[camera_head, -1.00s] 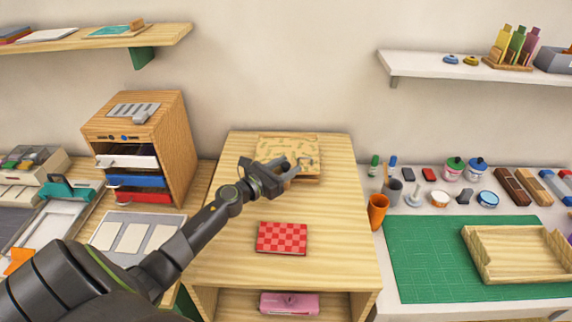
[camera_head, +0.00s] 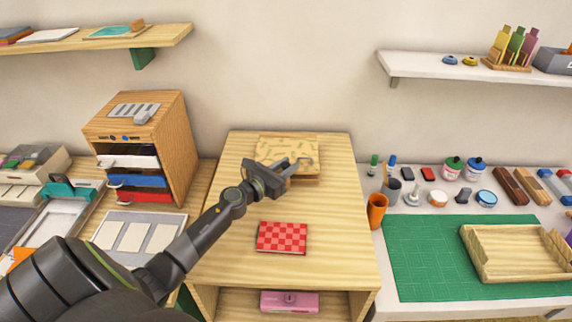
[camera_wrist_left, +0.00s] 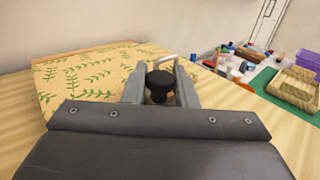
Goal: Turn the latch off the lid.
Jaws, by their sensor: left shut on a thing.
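The box with the leaf-patterned lid (camera_head: 280,147) stands at the back of the wooden table. The lid fills the left of the left wrist view (camera_wrist_left: 85,78), pale with green leaves. My left gripper (camera_head: 303,166) is at the lid's front right part. In the left wrist view my left gripper (camera_wrist_left: 160,84) is shut on a black round knob (camera_wrist_left: 159,79), which I take to be the latch. A thin metal loop (camera_wrist_left: 165,60) shows just behind the knob. The fingers hide the lower part of the latch. My right gripper is in neither view.
A wooden drawer cabinet (camera_head: 178,145) stands to the left. An orange cup (camera_head: 377,211) and a green mat (camera_head: 430,275) are on the right table. The wooden table's right side is clear.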

